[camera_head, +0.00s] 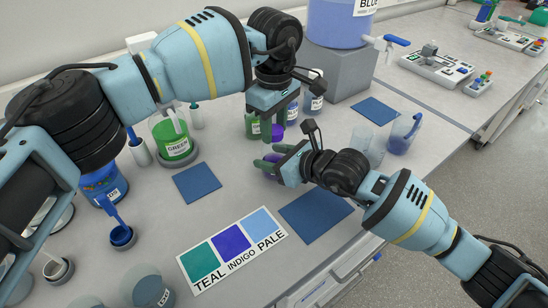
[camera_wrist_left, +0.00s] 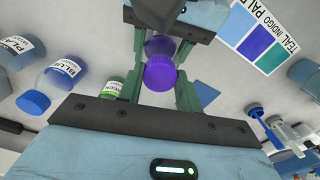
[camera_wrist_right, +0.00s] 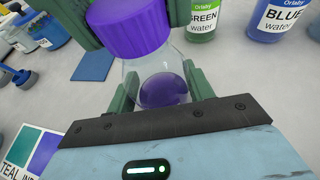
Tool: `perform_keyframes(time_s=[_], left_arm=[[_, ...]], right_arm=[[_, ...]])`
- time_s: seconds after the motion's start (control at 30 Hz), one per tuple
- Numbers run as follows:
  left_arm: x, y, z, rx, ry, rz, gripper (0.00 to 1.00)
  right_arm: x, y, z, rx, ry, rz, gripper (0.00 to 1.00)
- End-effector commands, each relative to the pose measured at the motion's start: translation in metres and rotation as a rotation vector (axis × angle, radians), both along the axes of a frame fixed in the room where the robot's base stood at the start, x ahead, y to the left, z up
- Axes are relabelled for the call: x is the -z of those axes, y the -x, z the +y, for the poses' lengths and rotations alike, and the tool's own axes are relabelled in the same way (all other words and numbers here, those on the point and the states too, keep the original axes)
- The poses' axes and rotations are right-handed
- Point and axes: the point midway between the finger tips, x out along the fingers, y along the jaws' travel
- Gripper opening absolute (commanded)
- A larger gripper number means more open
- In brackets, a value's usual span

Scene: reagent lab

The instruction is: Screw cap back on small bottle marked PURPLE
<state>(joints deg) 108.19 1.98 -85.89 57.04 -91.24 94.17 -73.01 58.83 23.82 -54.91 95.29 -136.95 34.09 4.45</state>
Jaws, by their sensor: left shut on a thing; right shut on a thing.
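My left gripper (camera_head: 274,122) is shut on the purple cap (camera_head: 277,132), which also shows between its fingers in the left wrist view (camera_wrist_left: 160,74). My right gripper (camera_head: 281,165) is shut on the small clear bottle (camera_wrist_right: 160,82), which has purple liquid inside. In the right wrist view the cap (camera_wrist_right: 130,27) is over the bottle's top, in line with it. The bottle's neck is hidden, so I cannot tell whether the cap is seated or only close above it. No PURPLE label shows in these views.
Green (camera_wrist_right: 202,18) and blue (camera_wrist_right: 272,18) water bottles stand behind the grippers. A beaker (camera_head: 368,145) and a mug (camera_head: 404,133) are to the right. A colour card (camera_head: 232,248) and blue mats (camera_head: 316,214) lie in front. The bench there is mostly clear.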

Motion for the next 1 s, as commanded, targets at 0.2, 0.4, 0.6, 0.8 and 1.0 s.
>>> perform_keyframes(time_s=[0.2, 0.4, 0.6, 0.8, 1.0], left_arm=[[-0.0001, 0.0001, 0.0001, 0.344, 0.001, -0.001, 0.07], [0.0002, 0.0001, 0.0, 0.664, 0.001, -0.001, 0.07], [0.0003, 0.0001, 0.0, 0.97, 0.001, 0.0, 0.07], [0.0004, 0.0001, 0.0, 1.041, 0.001, 0.0, 0.07], [0.0005, 0.0001, 0.0, 1.039, 0.001, 0.0, 0.56]], right_arm=[[0.0002, 0.0, -0.0001, 0.0, 0.0, 0.0, 0.0], [0.0002, 0.0, -0.0001, 0.0, 0.0, 0.0, 0.0], [0.0002, 0.0001, 0.0001, 0.0, 0.0, 0.0, 0.0], [0.0002, 0.0001, 0.0001, 0.0, 0.001, 0.001, 0.0], [0.0002, 0.0001, 0.0001, 0.0, 0.001, 0.001, 0.0]])
